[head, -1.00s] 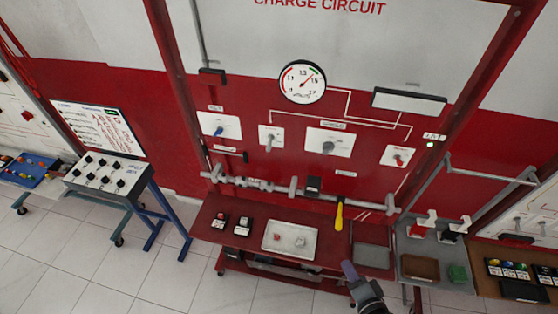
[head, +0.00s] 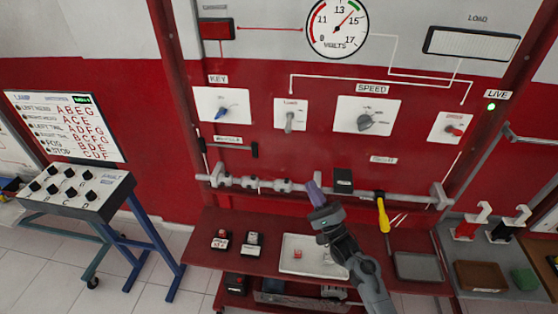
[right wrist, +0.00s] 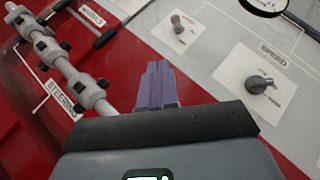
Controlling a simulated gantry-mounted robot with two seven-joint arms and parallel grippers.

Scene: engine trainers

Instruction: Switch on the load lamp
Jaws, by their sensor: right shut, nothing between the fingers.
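The load lamp (head: 472,42) is a pale panel in a black frame under the LOAD label, at the upper right of the head view. I cannot tell whether it is lit. A grey lever switch (head: 289,121) sits on a white plate whose small label seems to read "Load"; its lever points down. It also shows in the right wrist view (right wrist: 177,24). My right gripper (head: 313,193) has purple fingers, shut and empty, below that plate and in front of the grey rail. The fingers also show in the right wrist view (right wrist: 158,86), apart from the switch. My left gripper is not in view.
The SPEED knob (head: 367,121) is right of the lever switch, and a blue KEY switch (head: 221,112) is left. A red switch (head: 453,130) sits below the green LIVE light (head: 491,107). A grey rail (head: 250,184) and yellow-handled tool (head: 383,214) stick out below.

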